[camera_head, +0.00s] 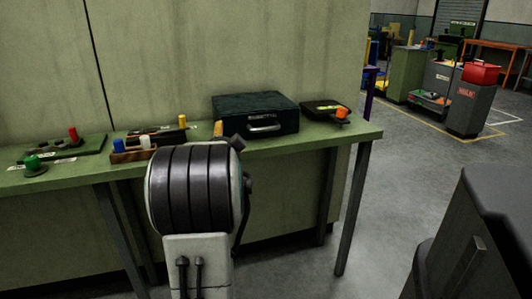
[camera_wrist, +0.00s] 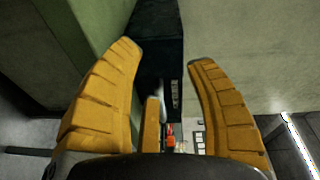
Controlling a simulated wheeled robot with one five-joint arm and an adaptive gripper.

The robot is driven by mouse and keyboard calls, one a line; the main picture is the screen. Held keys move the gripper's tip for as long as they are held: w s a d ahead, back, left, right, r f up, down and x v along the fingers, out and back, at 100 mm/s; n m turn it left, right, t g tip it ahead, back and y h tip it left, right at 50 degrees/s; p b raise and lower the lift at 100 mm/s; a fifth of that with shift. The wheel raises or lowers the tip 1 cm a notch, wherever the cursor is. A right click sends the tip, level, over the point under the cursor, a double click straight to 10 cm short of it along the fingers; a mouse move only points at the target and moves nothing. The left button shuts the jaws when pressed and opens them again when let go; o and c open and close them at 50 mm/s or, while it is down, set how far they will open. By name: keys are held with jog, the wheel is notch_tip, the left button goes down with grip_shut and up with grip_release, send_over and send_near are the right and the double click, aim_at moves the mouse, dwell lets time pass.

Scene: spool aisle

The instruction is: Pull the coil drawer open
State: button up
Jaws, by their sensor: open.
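The coil drawer is a dark box (camera_head: 255,113) with a pale label and a silver handle (camera_head: 264,127) on its front, standing on the green bench. It looks closed. In the wrist view the dark box (camera_wrist: 158,35) lies beyond and between my fingers, turned on its side, with its label at the right edge. My gripper (camera_wrist: 165,55) has orange fingers, spread wide and holding nothing. In the head view my arm hides most of the gripper; only an orange tip (camera_head: 218,128) shows just left of the box.
The green bench (camera_head: 350,133) also holds a small black tray (camera_head: 325,106) with an orange knob, right of the box. To the left are a brown holder (camera_head: 133,153) and a green board (camera_head: 60,150). A dark cabinet (camera_head: 480,240) stands front right.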

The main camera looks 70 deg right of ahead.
aim_at(266, 130)
jog(key=s+d+f+m+g+h+b, duration=0.3)
jog(key=s+d+m, duration=0.3)
jog(key=s, duration=0.4)
jog(key=shift+n, duration=0.5)
jog(key=shift+b+x, duration=0.35)
jog(key=shift+x, duration=3.55)
jog(key=shift+w+r, duration=0.1)
jog(key=shift+c, duration=0.4)
jog(key=shift+h, duration=0.3)
grip_shut()
